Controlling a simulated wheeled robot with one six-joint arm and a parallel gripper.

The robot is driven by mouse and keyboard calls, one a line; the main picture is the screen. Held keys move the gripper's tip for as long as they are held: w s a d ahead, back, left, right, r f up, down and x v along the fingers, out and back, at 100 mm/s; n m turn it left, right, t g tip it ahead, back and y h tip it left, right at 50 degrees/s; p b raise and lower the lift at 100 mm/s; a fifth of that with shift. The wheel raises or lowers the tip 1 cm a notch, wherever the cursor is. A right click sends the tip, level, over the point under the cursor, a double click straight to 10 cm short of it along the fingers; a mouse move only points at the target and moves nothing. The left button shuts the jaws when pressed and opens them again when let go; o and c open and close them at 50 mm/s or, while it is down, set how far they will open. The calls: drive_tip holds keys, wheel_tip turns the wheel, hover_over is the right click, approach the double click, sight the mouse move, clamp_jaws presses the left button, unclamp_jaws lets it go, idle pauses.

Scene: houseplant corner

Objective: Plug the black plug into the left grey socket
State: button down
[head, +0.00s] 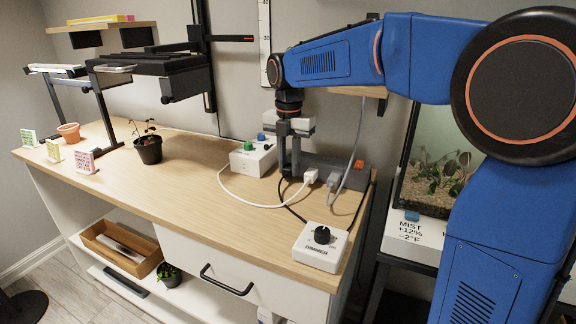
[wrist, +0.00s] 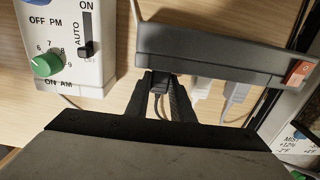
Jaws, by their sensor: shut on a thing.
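My gripper (head: 289,172) is low over the right part of the table, at the left end of a dark grey socket strip (head: 345,172). In the wrist view, my gripper (wrist: 162,108) is shut on the black plug (wrist: 160,80), with its black cable trailing back between the fingers. The plug's front is at the left part of the strip's front face (wrist: 205,55). I cannot tell whether it is inserted. The left socket is hidden behind the plug and fingers. A white plug (wrist: 202,86) and a grey plug (wrist: 236,92) sit in the strip to the right.
A white timer box (wrist: 65,40) with a green knob (wrist: 46,65) stands left of the strip. A white dimmer box (head: 320,245) is at the table's front right. White, black and grey cables cross the nearby tabletop. A potted plant (head: 149,149) stands left; the middle is clear.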

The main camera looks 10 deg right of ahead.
drive_tip(key=c, duration=1.5)
unclamp_jaws()
drive_tip(key=shift+o, duration=0.2)
drive_tip(key=shift+s, duration=0.1)
